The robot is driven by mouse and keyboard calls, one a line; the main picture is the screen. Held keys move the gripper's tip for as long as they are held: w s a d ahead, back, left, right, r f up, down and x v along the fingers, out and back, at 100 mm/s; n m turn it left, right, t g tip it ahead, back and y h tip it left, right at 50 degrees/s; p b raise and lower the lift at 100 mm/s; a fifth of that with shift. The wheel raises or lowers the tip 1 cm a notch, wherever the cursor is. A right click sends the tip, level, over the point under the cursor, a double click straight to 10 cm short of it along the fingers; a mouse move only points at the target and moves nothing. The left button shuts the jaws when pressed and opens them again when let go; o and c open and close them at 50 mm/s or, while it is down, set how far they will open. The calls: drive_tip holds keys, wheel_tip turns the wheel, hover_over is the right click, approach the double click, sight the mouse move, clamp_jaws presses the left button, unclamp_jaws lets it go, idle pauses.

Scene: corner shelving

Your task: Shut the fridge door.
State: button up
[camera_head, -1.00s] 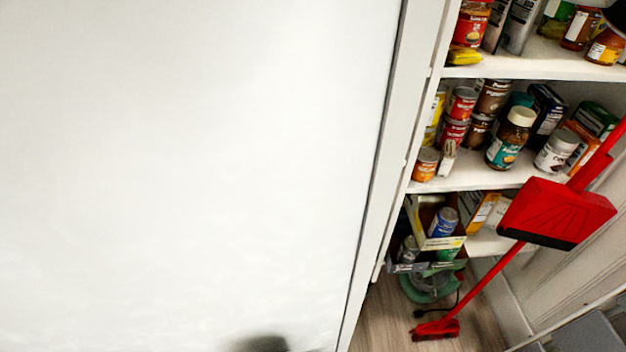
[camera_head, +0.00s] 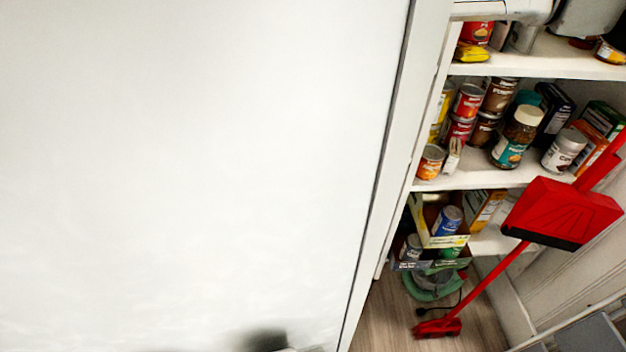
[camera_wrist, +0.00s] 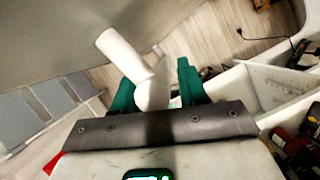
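A large flat white panel (camera_head: 190,170), seemingly part of the fridge, fills the left and middle of the head view. Whether it is the door or the fridge's side, and how far the door stands open, I cannot tell. In the wrist view my gripper (camera_wrist: 153,72) shows two green fingers set apart. A white rounded bar (camera_wrist: 120,52) reaches down to the space at the fingers. I cannot tell whether it is a handle or whether they touch it. A broad grey surface (camera_wrist: 60,35) lies beyond, at the upper left.
White shelves (camera_head: 560,59) with cans, jars and boxes stand at the right. A red dustpan (camera_head: 560,212) and red broom (camera_head: 440,327) lean before them. The wooden floor (camera_head: 385,320) below shows some bare room. A black cable (camera_wrist: 262,38) lies on the floor in the wrist view.

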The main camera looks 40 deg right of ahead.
clamp_jaws()
idle(0.4)
